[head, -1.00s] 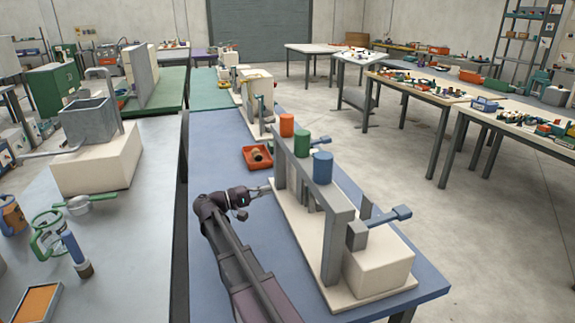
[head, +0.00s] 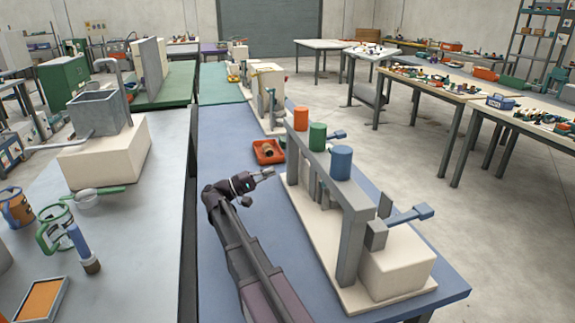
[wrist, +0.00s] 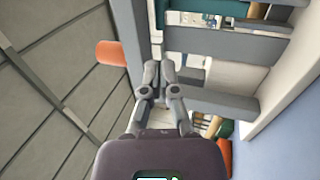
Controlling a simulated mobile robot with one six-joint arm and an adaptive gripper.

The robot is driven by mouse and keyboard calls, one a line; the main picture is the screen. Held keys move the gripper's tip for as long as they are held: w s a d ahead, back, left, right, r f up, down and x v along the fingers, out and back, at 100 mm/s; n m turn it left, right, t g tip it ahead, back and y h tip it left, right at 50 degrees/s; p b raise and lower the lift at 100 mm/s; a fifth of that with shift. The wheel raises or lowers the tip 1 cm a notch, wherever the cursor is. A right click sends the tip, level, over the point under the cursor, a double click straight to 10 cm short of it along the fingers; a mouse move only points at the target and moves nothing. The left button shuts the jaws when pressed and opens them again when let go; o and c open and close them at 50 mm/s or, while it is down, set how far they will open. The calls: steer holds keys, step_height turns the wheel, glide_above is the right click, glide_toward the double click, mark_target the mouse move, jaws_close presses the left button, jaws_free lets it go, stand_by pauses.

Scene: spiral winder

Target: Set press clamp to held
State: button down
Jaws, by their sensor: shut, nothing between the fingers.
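The press stands on the blue table, with a cream base (head: 335,262), a grey frame (head: 350,245) and orange, green and blue cylinders on top. A lever with a blue end (head: 424,211) sticks out at its near right, and another blue-ended lever (head: 338,134) shows behind the frame. I cannot tell which part is the clamp. My gripper (head: 270,172) is shut and empty, just left of the frame's far end and apparently apart from it. In the wrist view the closed fingers (wrist: 158,80) point toward grey bars (wrist: 225,45), with the orange cylinder (wrist: 110,52) to the left.
An orange tray (head: 268,151) with a brown part lies just beyond my gripper. Another cream machine (head: 268,100) stands farther along the table. A grey bench (head: 140,230) with mugs and a pan is on the left. The blue table's left strip is clear beside my arm.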

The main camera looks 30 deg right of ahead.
steer(key=p+x, duration=0.4)
steer(key=x, duration=0.9)
steer(key=shift+d, duration=0.35)
steer(key=shift+r, duration=0.1)
